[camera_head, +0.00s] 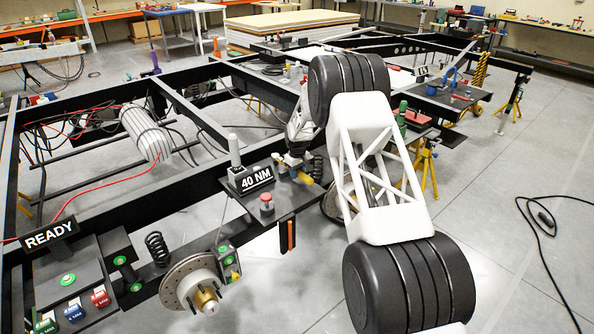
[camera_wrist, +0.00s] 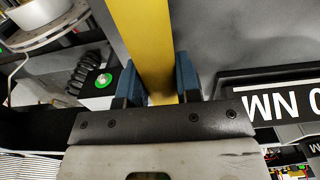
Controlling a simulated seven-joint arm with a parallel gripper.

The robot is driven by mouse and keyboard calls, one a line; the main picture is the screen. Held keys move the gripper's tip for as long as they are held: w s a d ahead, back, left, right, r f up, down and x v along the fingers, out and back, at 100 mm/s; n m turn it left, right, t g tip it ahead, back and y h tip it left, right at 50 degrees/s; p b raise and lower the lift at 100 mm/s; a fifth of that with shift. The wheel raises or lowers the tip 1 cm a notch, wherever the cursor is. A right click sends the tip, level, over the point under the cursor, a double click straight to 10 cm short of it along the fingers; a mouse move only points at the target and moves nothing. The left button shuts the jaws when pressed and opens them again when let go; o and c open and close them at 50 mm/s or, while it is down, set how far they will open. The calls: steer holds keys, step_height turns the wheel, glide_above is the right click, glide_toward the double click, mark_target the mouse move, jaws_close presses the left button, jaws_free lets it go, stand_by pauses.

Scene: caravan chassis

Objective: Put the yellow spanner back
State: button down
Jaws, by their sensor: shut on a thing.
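The yellow spanner (camera_wrist: 147,40) shows in the wrist view as a flat yellow bar running up out of the picture. My gripper (camera_wrist: 157,78) is shut on it, with a blue fingertip on each side. Its far end is out of the wrist view. In the head view my gripper (camera_head: 295,162) is over the dark shelf at the chassis side, just right of the 40 NM sign (camera_head: 255,180). Only small yellow bits show there, and my arm hides part of the area.
A red button (camera_head: 267,202) and a grey upright tool (camera_head: 235,150) stand on the shelf by the sign. An orange strip (camera_head: 290,236) hangs below the shelf edge. A brake disc (camera_head: 193,283) and a coil spring (camera_head: 157,249) are at front left.

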steer(key=shift+f, duration=0.15)
steer(key=c, duration=0.7)
jaws_free()
steer(key=shift+c, duration=0.2)
step_height(320, 180, up, 7)
steer(key=shift+f, duration=0.15)
steer(key=shift+r, duration=0.55)
